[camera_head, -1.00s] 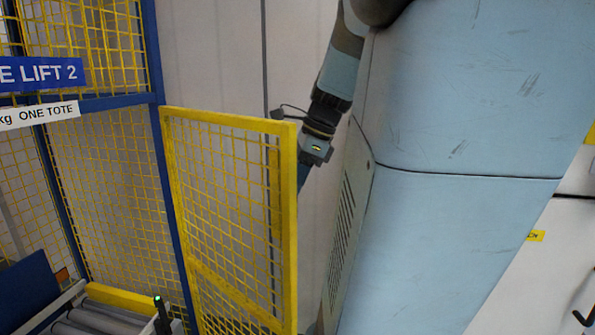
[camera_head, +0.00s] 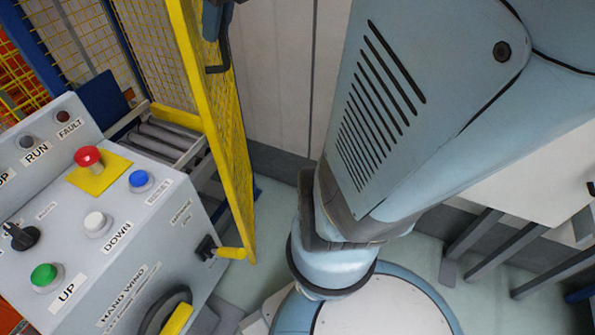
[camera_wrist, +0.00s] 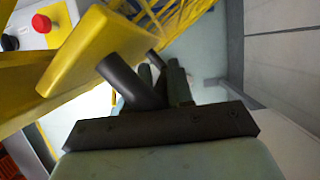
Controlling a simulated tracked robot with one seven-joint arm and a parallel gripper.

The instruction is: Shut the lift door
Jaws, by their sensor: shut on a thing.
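The lift door (camera_head: 222,110) is a yellow mesh panel in a yellow frame. It stands open, swung out from the lift, and is seen nearly edge-on in the head view. A dark bar handle (camera_head: 224,62) is on its near edge; the handle also shows in the wrist view (camera_wrist: 130,82), beside the yellow frame (camera_wrist: 95,45). My gripper (camera_wrist: 166,88) is shut on the handle. In the head view only a little of my gripper shows at the top edge, and its fingertips are hard to make out.
A grey control box (camera_head: 110,215) with several buttons and a red stop button (camera_head: 88,157) stands close, left of the door. A yellow-handled lever (camera_head: 230,253) sticks out near the door's lower end. Lift rollers (camera_head: 168,146) lie behind. A pale wall (camera_head: 275,80) is beyond.

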